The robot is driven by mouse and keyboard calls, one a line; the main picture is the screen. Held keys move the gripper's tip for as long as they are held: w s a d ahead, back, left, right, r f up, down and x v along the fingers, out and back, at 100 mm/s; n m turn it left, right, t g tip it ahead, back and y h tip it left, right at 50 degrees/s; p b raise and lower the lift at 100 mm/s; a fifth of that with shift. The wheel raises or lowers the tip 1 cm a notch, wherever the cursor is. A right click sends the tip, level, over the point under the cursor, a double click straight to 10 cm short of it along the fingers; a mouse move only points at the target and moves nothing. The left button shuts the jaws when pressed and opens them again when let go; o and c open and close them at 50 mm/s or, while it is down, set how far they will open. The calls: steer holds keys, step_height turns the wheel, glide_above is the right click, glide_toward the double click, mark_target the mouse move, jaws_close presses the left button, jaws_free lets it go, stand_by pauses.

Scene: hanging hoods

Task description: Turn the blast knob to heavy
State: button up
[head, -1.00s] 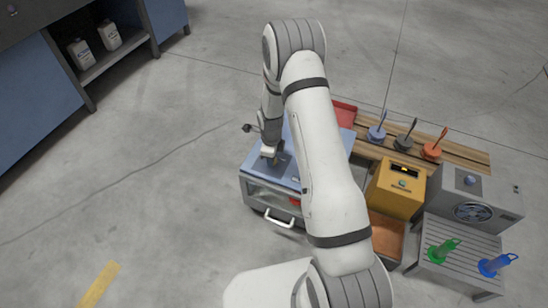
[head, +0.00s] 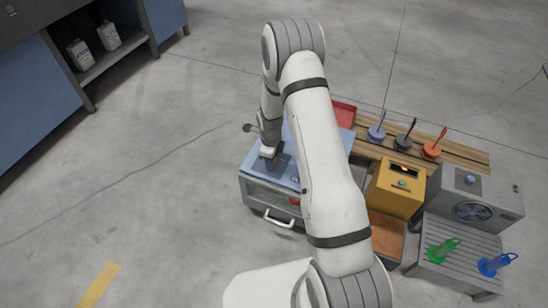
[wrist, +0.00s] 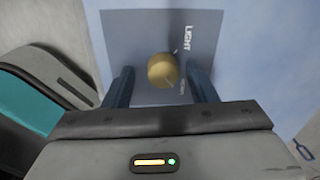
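The blast knob (wrist: 162,70) is a round tan knob on a dark grey-blue panel (wrist: 125,28) in the wrist view. A thin light mark shows at its upper right edge. The word LIGHT is printed to its right; a smaller label below that is too small to read. My gripper (wrist: 162,72) is open, with one dark blue finger on each side of the knob and a visible gap on both sides. In the head view my gripper (head: 268,154) is over the top of the blue cabinet (head: 254,160); my arm hides part of the cabinet.
Right of my arm stand a yellow box (head: 397,190) and a grey fan unit (head: 500,197). Several coloured handled tools stand on a wooden rack (head: 465,155) and a grey slatted bench (head: 462,272). A red tray (head: 344,113) lies behind.

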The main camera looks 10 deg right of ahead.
steer(key=shift+w+r, duration=0.1)
steer(key=shift+r, duration=0.3)
steer(key=r, duration=0.2)
steer(key=r+p, duration=0.1)
steer(key=r, duration=0.1)
steer(key=r+p, duration=0.1)
steer(key=r, duration=0.2)
steer(key=shift+s+a, duration=0.1)
steer(key=shift+s, duration=0.15)
